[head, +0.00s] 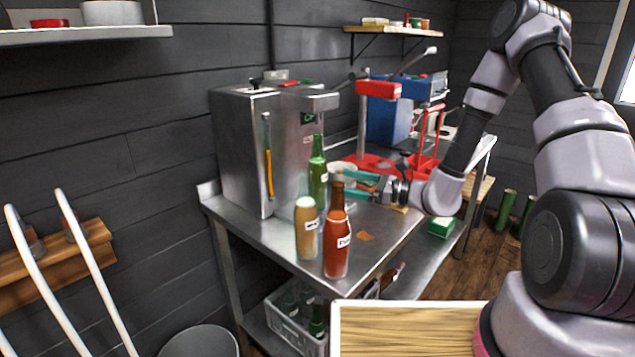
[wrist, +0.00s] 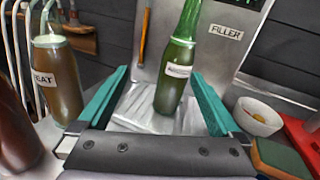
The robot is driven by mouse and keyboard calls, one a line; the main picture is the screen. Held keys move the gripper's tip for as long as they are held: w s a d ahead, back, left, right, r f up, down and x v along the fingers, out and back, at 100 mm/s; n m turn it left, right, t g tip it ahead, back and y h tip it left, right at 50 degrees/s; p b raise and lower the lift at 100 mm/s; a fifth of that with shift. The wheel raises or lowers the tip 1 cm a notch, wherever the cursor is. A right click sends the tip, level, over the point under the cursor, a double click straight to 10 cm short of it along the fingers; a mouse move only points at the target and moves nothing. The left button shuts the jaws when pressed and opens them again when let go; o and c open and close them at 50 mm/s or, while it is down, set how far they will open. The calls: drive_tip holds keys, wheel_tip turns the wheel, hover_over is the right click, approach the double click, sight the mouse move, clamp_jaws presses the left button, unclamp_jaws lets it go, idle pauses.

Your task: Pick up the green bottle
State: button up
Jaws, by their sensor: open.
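The green bottle (head: 318,172) stands upright on the steel table, in front of the steel filler machine, with a white label. In the wrist view the green bottle (wrist: 175,75) stands between and a little beyond the teal fingers. My gripper (head: 352,186) reaches in from the right in the head view, with its fingers at the height of the bottle's body. In the wrist view my gripper (wrist: 160,95) is open, one finger on each side of the bottle, with nothing held. The bottle's lower part is partly hidden in the head view by the nearer bottles.
A red-brown bottle (head: 337,240) and a tan bottle (head: 306,230) stand close in front on the steel table (head: 260,234). The filler (head: 240,150) stands behind. A white bowl (wrist: 258,116) is right of the gripper. A grey crate (head: 290,325) of bottles sits below.

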sight(325, 186)
drive_tip(key=w+a+f+m+t, duration=0.1)
drive_tip(key=w+a+f, duration=0.1)
drive_tip(key=w+a+f+m+t, duration=0.1)
drive_tip(key=a, duration=0.1)
drive_tip(key=shift+w+f+m+h, duration=0.3)
drive_tip(key=shift+w+f+h, duration=0.05)
drive_tip(key=shift+w+h, duration=0.05)
drive_tip(key=shift+w+x, duration=0.25)
drive_tip(key=shift+x, duration=2.6)
drive_tip(key=shift+d+r, duration=0.1)
drive_tip(key=shift+r, duration=0.1)
clamp_jaws()
